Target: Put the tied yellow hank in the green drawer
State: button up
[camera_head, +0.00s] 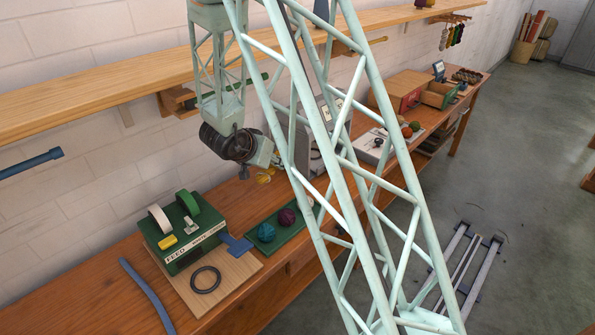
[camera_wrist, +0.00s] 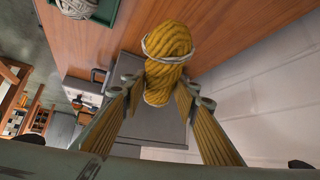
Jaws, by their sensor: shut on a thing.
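The yellow hank (camera_wrist: 168,45), tied with a pale band, sits between the fingers of my gripper (camera_wrist: 158,92) in the wrist view. My gripper is shut on it. In the head view my gripper (camera_head: 273,165) hangs above the bench, and a bit of the yellow hank (camera_head: 264,178) shows under it. The green drawer (camera_head: 438,96) is at the far end of the bench, beside a red-fronted drawer (camera_head: 410,101), and looks pulled out. My gripper is well apart from it, on the near side. The drawer's inside is too small to tell.
A green feed machine (camera_head: 190,240) and a dark ring (camera_head: 205,280) stand on the near bench. A green tray (camera_head: 258,250) holds wool balls. A grey upright cabinet (camera_head: 312,150) stands between my gripper and the drawers. A wooden shelf (camera_head: 100,75) runs along the wall above.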

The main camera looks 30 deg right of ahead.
aim_at(260, 179)
jog(key=shift+f+b, duration=1.15)
jog(key=shift+f, duration=1.85)
jog(key=shift+f, duration=0.1)
jog(key=shift+f+b, duration=0.75)
jog(key=shift+f, duration=1.05)
jog(key=shift+f, duration=0.25)
jog(key=o, duration=0.9)
jog(key=shift+s, duration=0.1)
jog(key=shift+s+a+r, duration=0.1)
jog(key=shift+a+r, duration=0.25)
jog(key=shift+r, duration=0.25)
jog(key=p+v, duration=0.3)
jog(key=v, duration=0.8)
jog(key=shift+r+p, duration=0.1)
jog(key=shift+p, duration=0.2)
